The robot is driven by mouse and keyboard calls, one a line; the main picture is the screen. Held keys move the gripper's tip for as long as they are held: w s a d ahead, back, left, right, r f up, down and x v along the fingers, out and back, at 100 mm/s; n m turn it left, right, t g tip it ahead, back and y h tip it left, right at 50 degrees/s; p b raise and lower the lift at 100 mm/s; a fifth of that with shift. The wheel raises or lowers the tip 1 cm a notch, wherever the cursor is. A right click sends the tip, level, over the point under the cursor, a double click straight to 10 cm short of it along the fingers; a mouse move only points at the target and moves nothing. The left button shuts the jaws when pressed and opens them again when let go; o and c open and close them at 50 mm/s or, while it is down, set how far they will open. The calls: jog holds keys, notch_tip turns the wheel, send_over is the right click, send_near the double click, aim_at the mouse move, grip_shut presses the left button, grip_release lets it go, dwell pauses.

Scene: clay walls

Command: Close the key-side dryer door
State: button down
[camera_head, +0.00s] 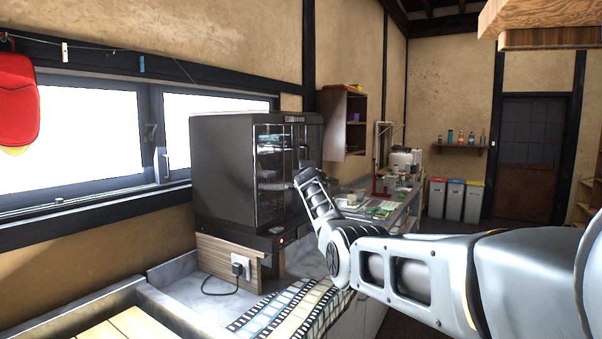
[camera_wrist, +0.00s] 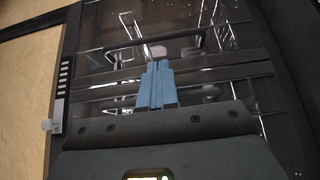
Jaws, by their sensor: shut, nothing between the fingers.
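The dryer (camera_head: 222,165) is a dark cabinet with glass-fronted doors, standing on the counter by the window. A glazed door (camera_head: 270,168) with a dark frame faces right; I cannot tell how far it stands open. In the wrist view, dark-framed glass (camera_wrist: 225,75) fills most of the picture, with a bar-like handle or rail across it. A small silver piece, perhaps a key or latch (camera_wrist: 50,125), shows at the left. My gripper (camera_wrist: 158,65) is shut and empty, its blue fingertips in front of the glass; contact is unclear. In the head view my arm hides the fingers.
A wooden board with a socket and plug (camera_head: 240,267) stands below the dryer. A film-strip-patterned mat (camera_head: 285,312) lies on the counter in front. The long counter beyond is cluttered. A wall shelf (camera_head: 343,125) hangs behind the dryer.

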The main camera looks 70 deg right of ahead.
dwell(0.7)
jog(key=v, duration=0.7)
jog(key=shift+s+a+p, duration=0.15)
jog(key=shift+a+p, duration=0.15)
jog(key=shift+p, duration=0.1)
jog(key=shift+a, duration=0.1)
